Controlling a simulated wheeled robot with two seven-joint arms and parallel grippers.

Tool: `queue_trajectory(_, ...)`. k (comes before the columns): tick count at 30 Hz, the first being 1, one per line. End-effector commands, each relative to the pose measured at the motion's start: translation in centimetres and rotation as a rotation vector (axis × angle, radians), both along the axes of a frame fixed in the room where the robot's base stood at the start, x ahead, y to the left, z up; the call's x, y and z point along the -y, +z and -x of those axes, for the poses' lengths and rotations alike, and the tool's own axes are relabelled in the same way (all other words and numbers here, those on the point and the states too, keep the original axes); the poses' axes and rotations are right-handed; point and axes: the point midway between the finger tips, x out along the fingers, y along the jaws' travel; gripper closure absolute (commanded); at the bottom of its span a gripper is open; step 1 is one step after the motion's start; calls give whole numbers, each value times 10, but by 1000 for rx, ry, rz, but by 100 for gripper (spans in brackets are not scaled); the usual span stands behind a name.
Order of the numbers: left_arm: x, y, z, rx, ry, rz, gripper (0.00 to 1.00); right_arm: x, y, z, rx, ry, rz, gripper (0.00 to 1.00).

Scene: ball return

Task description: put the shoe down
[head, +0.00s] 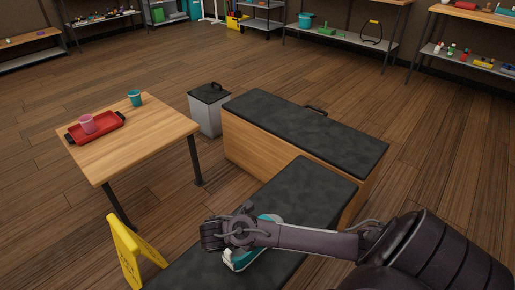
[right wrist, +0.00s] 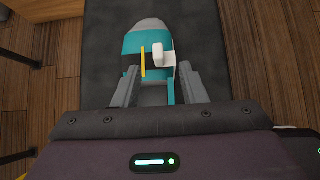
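A teal shoe with a white sole (head: 238,262) is at the low dark bench (head: 305,185), partly hidden under my right gripper (head: 212,236). In the right wrist view the shoe (right wrist: 147,42) points away from me, with a grey toe and a yellow strip and white piece on top. I cannot tell whether the sole touches the bench top. My left gripper is out of view.
A higher dark-topped wooden bench (head: 290,125) stands behind. A yellow floor sign (head: 135,255) stands left of the low bench. A wooden table (head: 150,140) holds a red tray (head: 98,128), pink cup (head: 87,124) and teal cup (head: 135,98). A grey bin (head: 207,112) stands between table and bench.

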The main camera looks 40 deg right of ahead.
Motion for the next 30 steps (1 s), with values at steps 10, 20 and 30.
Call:
queue_trajectory(10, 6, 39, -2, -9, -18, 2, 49, 35, -33, -4, -1, 0, 2, 62)
queue_trajectory(20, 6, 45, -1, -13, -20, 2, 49, 39, -36, -5, 1, 1, 0, 64)
queue_trajectory(30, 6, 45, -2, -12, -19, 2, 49, 38, -36, -5, 0, 0, 0, 100)
